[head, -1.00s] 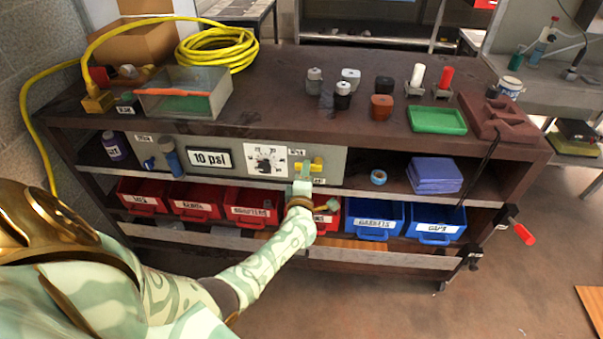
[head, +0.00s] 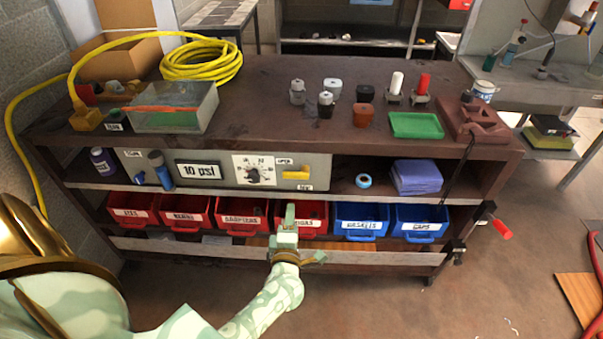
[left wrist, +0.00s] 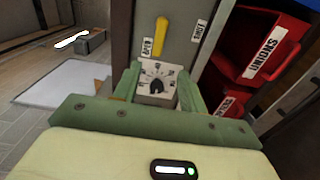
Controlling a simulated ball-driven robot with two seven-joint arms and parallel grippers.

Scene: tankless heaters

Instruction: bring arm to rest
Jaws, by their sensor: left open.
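My left gripper (head: 288,217) is in front of the lower row of red bins, below the grey control panel (head: 220,180). It touches nothing that I can make out. In the left wrist view, its two green fingers (left wrist: 157,88) are apart with nothing held, and the panel's dial (left wrist: 156,80) shows behind the gap. The yellow handle (head: 297,174) lies level at the right end of the panel, clear of the gripper. It also shows in the left wrist view (left wrist: 161,36). My right gripper is not in view.
Red bins (head: 242,214) and blue bins (head: 361,220) fill the lower shelf. A red-handled clamp (head: 501,229) sticks out at the right. Open floor lies in front.

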